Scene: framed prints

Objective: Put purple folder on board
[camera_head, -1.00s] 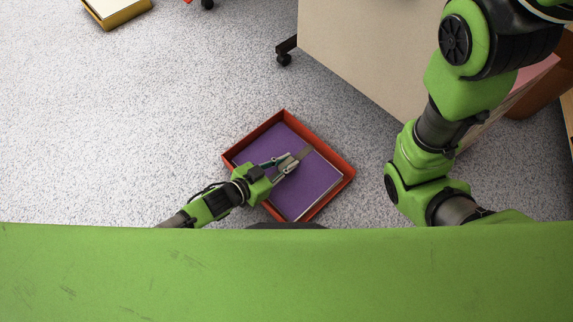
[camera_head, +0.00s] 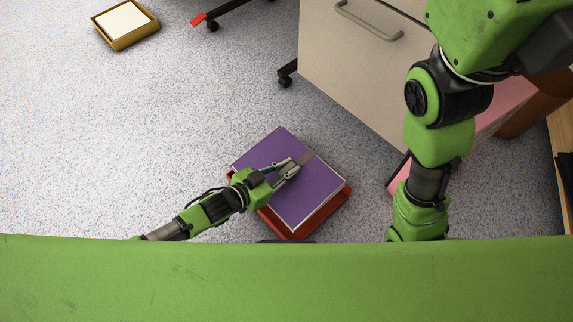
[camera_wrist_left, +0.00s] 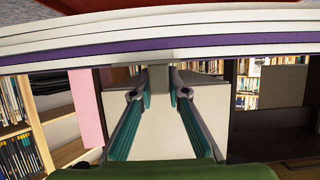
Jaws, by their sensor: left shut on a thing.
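The purple folder (camera_head: 312,203) lies flat-looking above the red tray (camera_head: 292,234) on the floor, covering most of it; the tray's red rim shows along the lower edges. My left gripper (camera_head: 292,170) is over the folder, shut on the small grey tab on its top. In the left wrist view the folder is a purple band (camera_wrist_left: 220,47) beside white layers, with the tab between my left fingertips (camera_wrist_left: 159,78). A strip of red (camera_wrist_left: 110,4) shows past the layers. My right gripper is out of view. I cannot pick out a board.
A beige drawer cabinet (camera_head: 350,85) stands behind and to the right of the tray. A yellow tray with a pale top (camera_head: 124,22) lies on the floor at the far left. A dark wheeled base (camera_head: 225,14) is at the top. The carpet on the left is clear.

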